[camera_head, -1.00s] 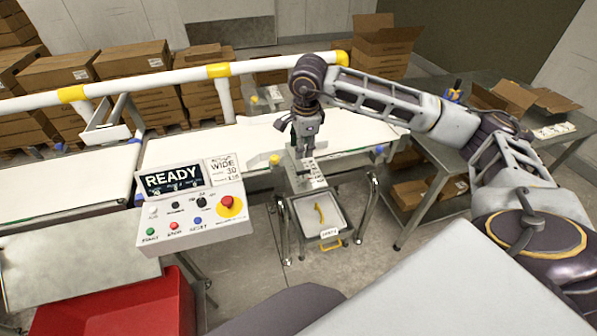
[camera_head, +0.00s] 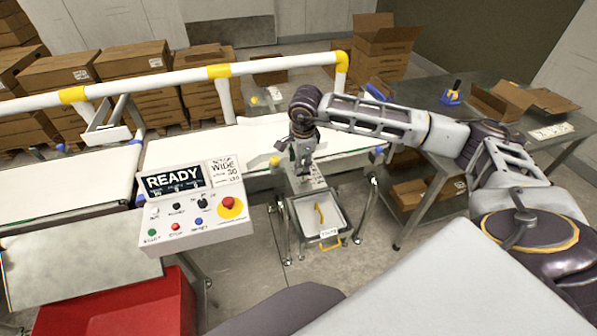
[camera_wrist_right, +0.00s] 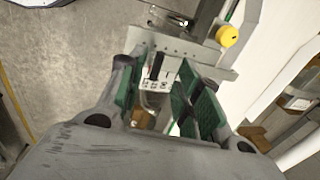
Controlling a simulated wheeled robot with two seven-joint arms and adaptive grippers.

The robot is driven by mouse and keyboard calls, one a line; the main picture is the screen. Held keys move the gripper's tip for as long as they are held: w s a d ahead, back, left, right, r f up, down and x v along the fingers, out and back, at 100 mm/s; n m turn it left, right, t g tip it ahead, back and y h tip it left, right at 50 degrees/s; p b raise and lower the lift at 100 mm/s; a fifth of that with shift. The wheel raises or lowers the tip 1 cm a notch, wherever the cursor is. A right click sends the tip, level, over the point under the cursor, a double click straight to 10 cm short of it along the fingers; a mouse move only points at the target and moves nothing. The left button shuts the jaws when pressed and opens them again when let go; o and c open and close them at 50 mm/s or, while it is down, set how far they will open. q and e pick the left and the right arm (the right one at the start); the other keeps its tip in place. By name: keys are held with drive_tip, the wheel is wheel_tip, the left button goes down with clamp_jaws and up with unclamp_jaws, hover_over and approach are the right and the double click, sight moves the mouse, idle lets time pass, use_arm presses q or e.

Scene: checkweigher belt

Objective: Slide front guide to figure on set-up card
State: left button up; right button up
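The set-up card (camera_head: 226,172) on the control panel reads WIDE, with a 30 below and a smaller, blurred line. My right gripper (camera_head: 302,168) points down over the front side of the belt, at the guide's scale plate (camera_head: 318,184). In the right wrist view, my right gripper (camera_wrist_right: 163,98) is open, its green-padded fingers apart. A scale plate with small markings (camera_wrist_right: 155,84) and a black upright tab (camera_wrist_right: 156,65) show between and beyond the fingers. I cannot read the scale. My left gripper is not in view.
The control panel (camera_head: 195,228) shows READY and carries a red stop button. A grey tray (camera_head: 335,212) with a yellow item stands below the gripper. A red bin (camera_head: 120,310) is at the front left. A steel table (camera_head: 480,115) with open boxes is at the right.

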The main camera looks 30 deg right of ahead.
drive_tip(key=shift+w+d+f+p, duration=0.1)
drive_tip(key=shift+w+f+p, duration=0.1)
drive_tip(key=shift+f, duration=0.95)
drive_tip(key=shift+w+d+f+p, duration=0.15)
drive_tip(key=shift+w+f, duration=0.1)
drive_tip(key=shift+f, duration=0.95)
drive_tip(key=shift+w+a+f+p, duration=0.1)
drive_tip(key=shift+w+f+p, duration=0.1)
drive_tip(key=shift+f, duration=0.95)
drive_tip(key=shift+c, duration=0.3)
clamp_jaws()
